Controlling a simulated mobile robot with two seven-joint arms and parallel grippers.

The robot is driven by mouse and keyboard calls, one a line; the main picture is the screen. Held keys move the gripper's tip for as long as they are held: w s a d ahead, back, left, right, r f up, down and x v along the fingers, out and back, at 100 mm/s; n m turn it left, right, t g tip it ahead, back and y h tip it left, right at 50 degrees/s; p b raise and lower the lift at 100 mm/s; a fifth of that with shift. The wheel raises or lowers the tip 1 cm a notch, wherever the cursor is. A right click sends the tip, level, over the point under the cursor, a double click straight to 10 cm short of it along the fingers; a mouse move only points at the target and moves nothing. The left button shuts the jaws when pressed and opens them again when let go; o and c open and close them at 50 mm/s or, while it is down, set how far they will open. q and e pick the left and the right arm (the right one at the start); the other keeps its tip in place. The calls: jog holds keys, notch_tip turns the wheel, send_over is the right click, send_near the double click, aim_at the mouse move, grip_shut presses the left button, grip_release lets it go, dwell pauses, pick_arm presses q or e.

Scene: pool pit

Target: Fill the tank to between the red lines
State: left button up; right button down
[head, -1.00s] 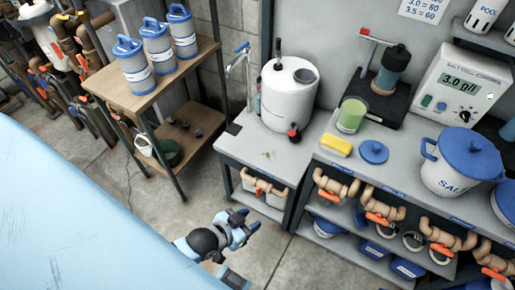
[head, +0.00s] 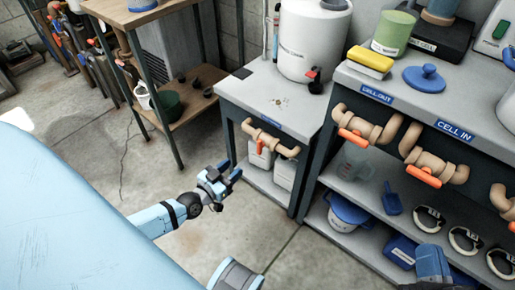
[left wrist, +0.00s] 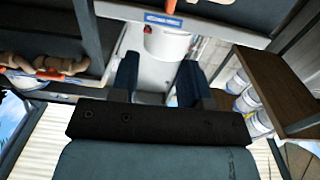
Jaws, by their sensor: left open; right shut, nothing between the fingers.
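The white tank (head: 312,42) stands upright on the small grey bench, with its top cut off in the head view. A red-and-black tap (head: 314,80) sits at its base. I see no red lines on the visible side. My left gripper (head: 231,178) is open and empty in front of the bench, lower than its top and apart from it. Its two dark fingers (left wrist: 158,82) stand apart in the left wrist view. My right gripper (head: 432,262) shows partly at the bottom right of the head view, shut and empty, before the lower shelf.
A pipe with an orange-handled valve (head: 262,140) runs along the small bench's front. More orange-handled valves (head: 424,175) line the right bench. A yellow sponge (head: 370,61) and a blue lid (head: 424,78) lie on it. A wooden table (head: 135,12) stands left. The floor between is clear.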

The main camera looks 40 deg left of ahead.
aim_at(258, 143)
pick_arm(q)
jog(key=shift+y, duration=0.3)
jog(key=w+b, duration=0.1)
jog(key=w, duration=0.3)
jog(key=w+b, duration=0.1)
jog(key=w, duration=0.4)
jog(key=w+f+b, duration=0.1)
jog(key=w+b, duration=0.1)
jog(key=w, duration=0.3)
jog(key=shift+w, duration=0.15)
pick_arm(e)
jog(key=shift+n+g, duration=0.3)
jog(key=shift+g, duration=0.6)
jog(key=f, duration=0.5)
jog(key=shift+a+f, duration=0.3)
jog(key=shift+s, duration=0.1)
pick_arm(q)
grip_shut()
